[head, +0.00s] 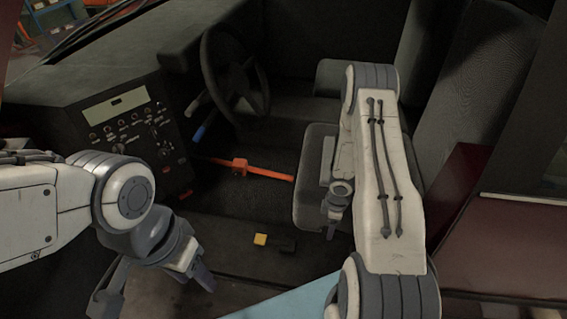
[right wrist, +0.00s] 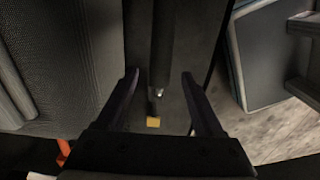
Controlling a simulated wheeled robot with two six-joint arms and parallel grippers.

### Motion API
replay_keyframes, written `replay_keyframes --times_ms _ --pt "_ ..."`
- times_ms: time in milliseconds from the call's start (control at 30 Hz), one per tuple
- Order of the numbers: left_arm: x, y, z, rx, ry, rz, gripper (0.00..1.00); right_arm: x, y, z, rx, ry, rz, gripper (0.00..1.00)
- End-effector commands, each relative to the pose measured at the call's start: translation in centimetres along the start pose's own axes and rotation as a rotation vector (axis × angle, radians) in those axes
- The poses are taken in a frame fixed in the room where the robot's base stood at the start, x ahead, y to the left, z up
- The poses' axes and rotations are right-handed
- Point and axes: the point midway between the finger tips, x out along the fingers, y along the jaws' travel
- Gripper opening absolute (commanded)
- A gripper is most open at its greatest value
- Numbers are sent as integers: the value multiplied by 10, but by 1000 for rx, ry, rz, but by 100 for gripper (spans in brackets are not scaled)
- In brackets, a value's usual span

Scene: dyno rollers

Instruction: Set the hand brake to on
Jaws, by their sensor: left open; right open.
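A dark lever-like bar with a yellow block (head: 260,239) at one end lies low on the cab floor beside the seat in the head view. It may be the hand brake; I cannot tell its setting. In the right wrist view the dark bar (right wrist: 162,50) runs down between my fingers, with the yellow block (right wrist: 153,122) nearer the gripper's base. My right gripper (right wrist: 159,76) is open around the line of the bar, with no visible contact. My left gripper (head: 201,277) is open and empty at lower left, its fingers partly hidden.
An orange bar (head: 240,166) crosses the footwell below the steering wheel (head: 236,80). A control panel (head: 135,125) stands at left. The seat (head: 312,185) is beside my right arm. A blue-grey step (right wrist: 275,55) shows in the right wrist view.

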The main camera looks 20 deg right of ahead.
Motion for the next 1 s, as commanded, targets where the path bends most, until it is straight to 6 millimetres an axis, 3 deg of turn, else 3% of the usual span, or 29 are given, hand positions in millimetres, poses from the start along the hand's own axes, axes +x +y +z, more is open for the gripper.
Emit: replay_keyframes --times_ms 33,100,500,1000 --pt "-17 1 -1 0 0 0 50 -17 0 0 0 0 0 69" --pt "-9 1 -1 0 1 0 50 -22 7 -8 4 -17 23 69" --pt "-15 1 -1 0 0 0 50 -92 22 -44 67 -83 117 69" --pt "-24 2 -1 0 0 0 50 -179 9 -92 155 -116 208 69"
